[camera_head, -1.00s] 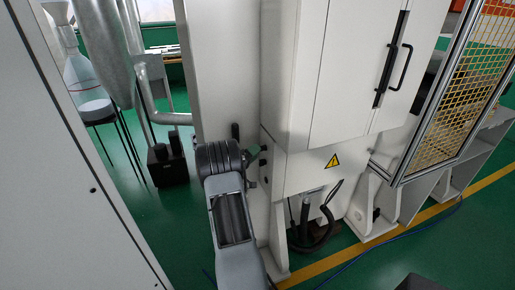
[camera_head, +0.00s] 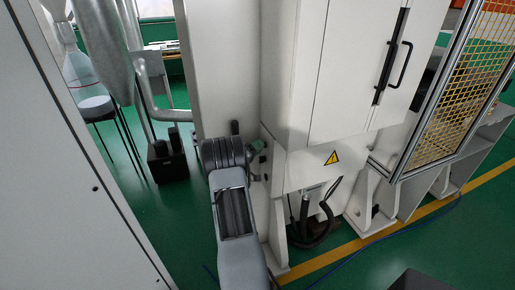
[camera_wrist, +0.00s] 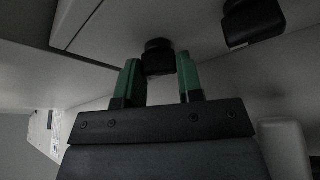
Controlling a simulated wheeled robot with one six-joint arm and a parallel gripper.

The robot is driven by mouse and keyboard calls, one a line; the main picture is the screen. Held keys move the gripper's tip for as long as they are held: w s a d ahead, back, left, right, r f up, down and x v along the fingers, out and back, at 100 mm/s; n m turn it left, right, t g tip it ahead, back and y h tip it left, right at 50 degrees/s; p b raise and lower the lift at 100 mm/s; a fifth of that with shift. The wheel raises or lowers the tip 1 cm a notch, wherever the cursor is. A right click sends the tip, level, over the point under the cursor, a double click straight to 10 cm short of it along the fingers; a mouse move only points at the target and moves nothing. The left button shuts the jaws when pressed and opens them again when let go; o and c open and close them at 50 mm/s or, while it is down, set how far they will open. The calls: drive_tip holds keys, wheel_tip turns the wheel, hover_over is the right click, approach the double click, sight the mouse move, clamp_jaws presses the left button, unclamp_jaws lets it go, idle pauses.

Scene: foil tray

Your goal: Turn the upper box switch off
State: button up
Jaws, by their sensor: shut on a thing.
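My gripper (camera_wrist: 159,72) has green fingers. They stand on either side of a small round black knob (camera_wrist: 158,50) on a pale panel, and the gripper is shut on it. In the head view my gripper (camera_head: 257,147) shows only as a bit of green beside the lower part of the white machine cabinet; my own arm hides most of it. A second, larger black block (camera_wrist: 253,20) sits on the pale surface at the upper right in the wrist view. I cannot read the knob's on or off position.
The white cabinet (camera_head: 350,75) has a black door handle and a yellow warning sign (camera_head: 332,158). Hoses hang under it. A yellow mesh guard (camera_head: 460,90) stands at the right. A tall pale panel (camera_head: 60,150) fills the left.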

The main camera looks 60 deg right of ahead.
drive_tip(key=shift+c, duration=1.3)
drive_tip(key=shift+f+n+b, duration=0.1)
drive_tip(key=shift+n+b, duration=0.2)
drive_tip(key=shift+b, duration=0.05)
drive_tip(key=shift+n+t+y+b, duration=0.45)
drive_tip(key=shift+n+b, duration=0.35)
drive_tip(key=shift+n, duration=0.55)
drive_tip(key=shift+n+t+y+b, duration=0.35)
drive_tip(key=shift+n+y+b, duration=0.35)
drive_tip(key=shift+n, duration=0.65)
drive_tip(key=o, duration=0.9)
drive_tip(key=shift+o, duration=0.2)
